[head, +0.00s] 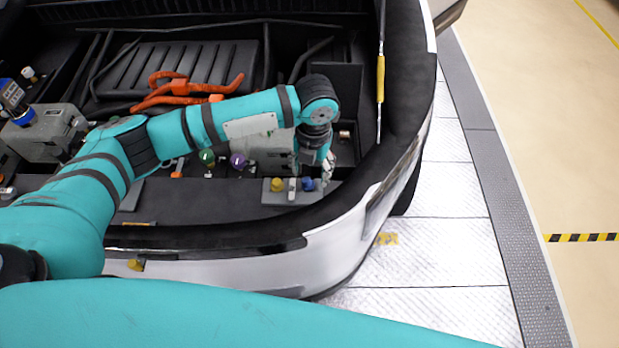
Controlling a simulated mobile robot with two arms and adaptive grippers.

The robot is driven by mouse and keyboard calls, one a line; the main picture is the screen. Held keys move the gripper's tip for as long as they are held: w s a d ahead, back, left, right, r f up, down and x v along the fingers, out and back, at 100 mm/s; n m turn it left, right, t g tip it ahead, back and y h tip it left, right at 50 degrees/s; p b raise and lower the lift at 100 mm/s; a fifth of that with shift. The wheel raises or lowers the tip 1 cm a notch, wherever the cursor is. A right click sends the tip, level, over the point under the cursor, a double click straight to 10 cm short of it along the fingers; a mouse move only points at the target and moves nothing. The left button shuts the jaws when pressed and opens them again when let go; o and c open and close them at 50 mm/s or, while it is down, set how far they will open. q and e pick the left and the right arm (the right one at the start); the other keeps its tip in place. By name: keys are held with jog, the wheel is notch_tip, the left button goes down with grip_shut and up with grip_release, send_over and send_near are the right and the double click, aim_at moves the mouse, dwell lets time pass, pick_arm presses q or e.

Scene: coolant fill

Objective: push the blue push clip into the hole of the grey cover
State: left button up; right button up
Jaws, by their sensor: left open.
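The blue push clip (309,184) stands at the right end of a small grey holder (270,198) on the front ledge of the engine bay. A yellow clip (277,184) and a pale grey clip (292,189) stand to its left. My left gripper (312,174) points down, open, right at the blue clip, with its fingers around or just behind it; contact cannot be told. A grey housing (262,152), possibly the grey cover, lies behind the holder, partly hidden by my left arm. Its hole cannot be made out. My right gripper is out of view.
Green (207,157) and purple (238,160) knobs sit left of the holder. Orange cables (185,90) run behind my left arm. A grey device (45,135) is at far left. A prop rod with a yellow sleeve (380,80) stands right. The floor at right is clear.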

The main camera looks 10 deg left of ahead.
aim_at(312, 186)
pick_arm(q)
notch_tip(312, 186, up, 6)
jog(key=shift+d+f, duration=0.15)
jog(key=shift+s, duration=0.1)
dwell(0.5)
